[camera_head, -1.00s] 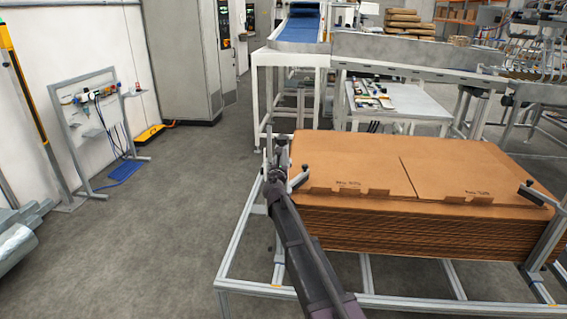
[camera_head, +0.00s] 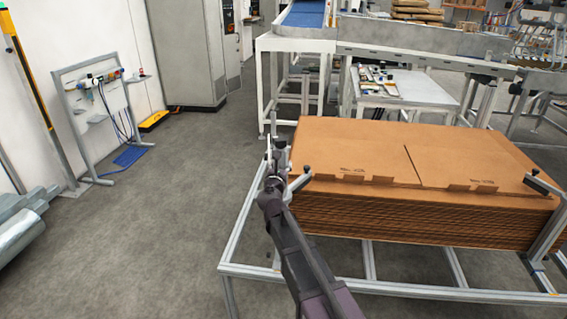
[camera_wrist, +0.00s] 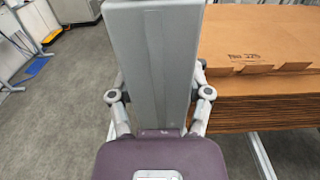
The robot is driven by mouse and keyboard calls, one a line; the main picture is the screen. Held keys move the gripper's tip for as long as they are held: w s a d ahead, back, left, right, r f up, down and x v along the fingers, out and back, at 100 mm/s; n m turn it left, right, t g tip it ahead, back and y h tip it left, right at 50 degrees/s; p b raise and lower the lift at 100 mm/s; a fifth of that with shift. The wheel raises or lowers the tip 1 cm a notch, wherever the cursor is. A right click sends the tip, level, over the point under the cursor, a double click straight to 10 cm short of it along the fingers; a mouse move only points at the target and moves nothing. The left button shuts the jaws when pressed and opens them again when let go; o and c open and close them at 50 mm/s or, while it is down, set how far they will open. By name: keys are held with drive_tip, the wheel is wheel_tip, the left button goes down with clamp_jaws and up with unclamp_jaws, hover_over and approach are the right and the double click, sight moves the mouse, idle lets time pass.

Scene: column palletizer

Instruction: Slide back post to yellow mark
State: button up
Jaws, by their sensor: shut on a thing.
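The grey back post (camera_wrist: 152,60) stands upright and fills the middle of the wrist view. My gripper (camera_wrist: 160,98) is shut on it, with one finger on each side. In the head view, my gripper (camera_head: 273,176) is at the left side of the cardboard stack, and the upper part of the post (camera_head: 279,153) shows just beyond it. The post's foot is hidden behind my arm and gripper. A small yellow-orange mark (camera_head: 553,294) shows on the frame's right front rail; I cannot tell whether it is the task's mark.
The flat cardboard stack (camera_head: 400,150) lies on a metal frame (camera_head: 240,235), close to the right of my gripper. Another bracket post (camera_head: 548,225) stands at its right. A conveyor (camera_head: 420,58) and small table (camera_head: 430,95) are behind.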

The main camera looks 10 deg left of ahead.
drive_tip(key=shift+s, duration=0.15)
drive_tip(key=o, duration=1.3)
drive_tip(key=shift+o, duration=0.2)
drive_tip(key=shift+s, duration=0.1)
drive_tip(key=s, duration=1.2)
drive_tip(key=shift+a, duration=0.2)
drive_tip(key=shift+w, duration=0.1)
